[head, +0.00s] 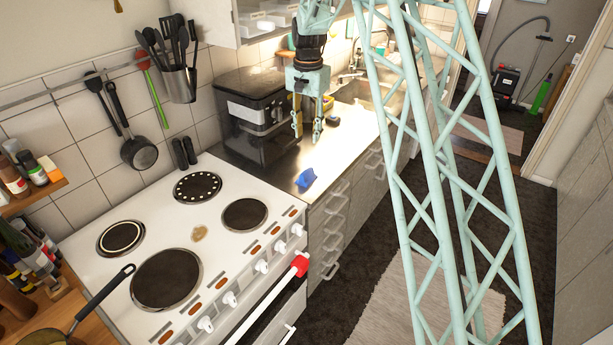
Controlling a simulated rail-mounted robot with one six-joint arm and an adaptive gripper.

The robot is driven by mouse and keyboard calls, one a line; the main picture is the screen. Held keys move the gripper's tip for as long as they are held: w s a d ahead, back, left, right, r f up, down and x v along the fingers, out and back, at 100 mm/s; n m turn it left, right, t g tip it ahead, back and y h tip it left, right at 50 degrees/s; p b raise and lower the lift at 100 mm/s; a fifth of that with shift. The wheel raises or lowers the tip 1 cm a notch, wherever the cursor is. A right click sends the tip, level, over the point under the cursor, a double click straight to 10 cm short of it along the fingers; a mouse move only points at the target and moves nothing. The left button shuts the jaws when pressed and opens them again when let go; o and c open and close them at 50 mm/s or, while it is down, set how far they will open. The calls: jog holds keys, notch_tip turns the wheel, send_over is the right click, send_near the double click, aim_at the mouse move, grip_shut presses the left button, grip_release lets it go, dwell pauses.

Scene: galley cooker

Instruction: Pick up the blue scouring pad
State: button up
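The blue scouring pad (306,178) lies on the metal counter (290,162), close to its front edge and just right of the white cooker. My gripper (307,139) points down over the counter, behind the pad and above it in the picture. Its two fingers are spread apart with nothing between them. The gripper is apart from the pad. The pad is small in the head view, so its fine shape is hard to make out.
A black coffee machine (258,115) stands left of my gripper against the tiled wall. The white cooker (220,232) has several hotplates. A sink (365,92) is farther back. A dark small object (333,121) lies near the gripper. A wall cabinet (262,22) hangs above.

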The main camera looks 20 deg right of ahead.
jog(key=m+p, duration=0.1)
send_over(307, 171)
notch_tip(307, 171, down, 7)
jog(key=shift+w+f, duration=0.1)
jog(key=shift+w, duration=0.1)
jog(key=shift+f, duration=0.15)
jog(key=shift+f+p, duration=0.35)
jog(key=shift+f, duration=3.8)
jog(key=shift+f, duration=0.15)
jog(key=shift+f+p, duration=0.4)
jog(key=shift+f, duration=2.05)
jog(key=shift+c, duration=0.6)
jog(key=c, duration=0.8)
